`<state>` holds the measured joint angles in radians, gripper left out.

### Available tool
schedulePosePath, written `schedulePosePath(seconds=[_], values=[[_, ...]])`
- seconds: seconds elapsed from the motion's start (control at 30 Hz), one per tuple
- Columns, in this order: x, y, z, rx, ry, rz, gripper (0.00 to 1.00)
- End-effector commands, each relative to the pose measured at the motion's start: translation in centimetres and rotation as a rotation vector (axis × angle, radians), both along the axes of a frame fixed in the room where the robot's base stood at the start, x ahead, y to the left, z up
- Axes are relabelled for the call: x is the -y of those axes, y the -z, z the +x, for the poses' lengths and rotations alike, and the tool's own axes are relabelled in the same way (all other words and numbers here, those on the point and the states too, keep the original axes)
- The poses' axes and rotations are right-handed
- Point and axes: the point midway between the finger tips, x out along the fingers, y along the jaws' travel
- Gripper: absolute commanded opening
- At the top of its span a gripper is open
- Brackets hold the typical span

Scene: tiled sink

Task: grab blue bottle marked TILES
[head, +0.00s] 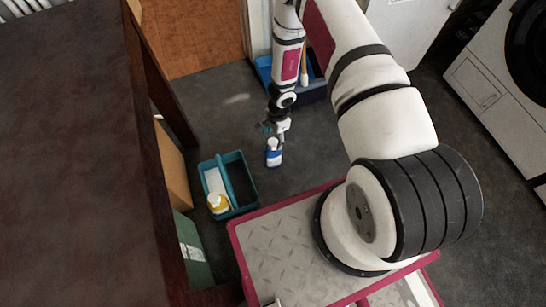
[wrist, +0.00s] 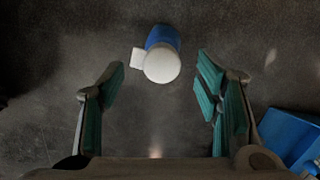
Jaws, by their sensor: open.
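The blue bottle (head: 273,157) stands upright on the dark grey floor in the head view, with a white top and a pale label that is too small to read. In the wrist view the bottle (wrist: 161,56) is seen from above, its white cap nearest the camera. My gripper (head: 275,128) is just above and behind it in the head view. In the wrist view my gripper (wrist: 160,88) is open, with one teal-padded finger on each side. The bottle lies between the finger lines but farther out, and neither finger touches it.
A teal caddy (head: 246,178) holding a bottle with a yellow part (head: 217,203) stands left of the blue bottle. A blue bin (head: 263,68) is behind my arm; a blue object (wrist: 292,135) shows at lower right in the wrist view. Floor around the bottle is clear.

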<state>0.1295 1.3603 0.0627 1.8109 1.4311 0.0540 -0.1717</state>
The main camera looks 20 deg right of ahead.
Motion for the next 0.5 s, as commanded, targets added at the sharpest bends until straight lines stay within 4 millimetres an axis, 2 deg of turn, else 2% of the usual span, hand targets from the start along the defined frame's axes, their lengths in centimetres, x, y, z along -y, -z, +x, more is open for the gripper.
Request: schedulePosePath(seconds=[0.3, 0.5], values=[[-0.2, 4.5, 0.1, -0.001, 0.000, 0.001, 0.58], [-0.2, 4.6, 0.1, 0.000, -0.002, 0.000, 0.58]])
